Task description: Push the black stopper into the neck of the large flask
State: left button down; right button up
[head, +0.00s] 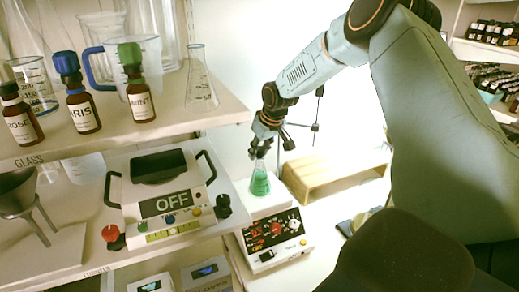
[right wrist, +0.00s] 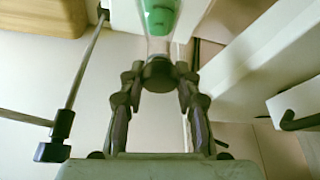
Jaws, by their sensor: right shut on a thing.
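The flask (head: 260,185) holds green liquid and stands upright on a white device with a dark control panel. My right gripper (head: 262,150) is at the top of its neck, pointing down. In the right wrist view, my right gripper (right wrist: 158,78) is shut on the black stopper (right wrist: 158,70), a dark round piece between the fingertips. The clear neck and green liquid of the flask (right wrist: 158,16) show just beyond the stopper, in line with it. I cannot tell how deep the stopper sits in the neck. My left gripper is not in view.
The white device (head: 272,240) bears the flask. A wooden crate (head: 330,178) stands behind it to the right. On the left, a shelf (head: 200,118) carries brown bottles, jugs and a clear empty flask (head: 201,85).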

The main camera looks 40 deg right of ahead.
jog(key=shift+d+f, duration=0.1)
jog(key=shift+f, duration=0.25)
jog(key=o, duration=1)
jog(key=shift+o, duration=0.2)
jog(key=shift+r, duration=0.1)
notch_tip(320, 180, up, 7)
jog(key=p, duration=0.7)
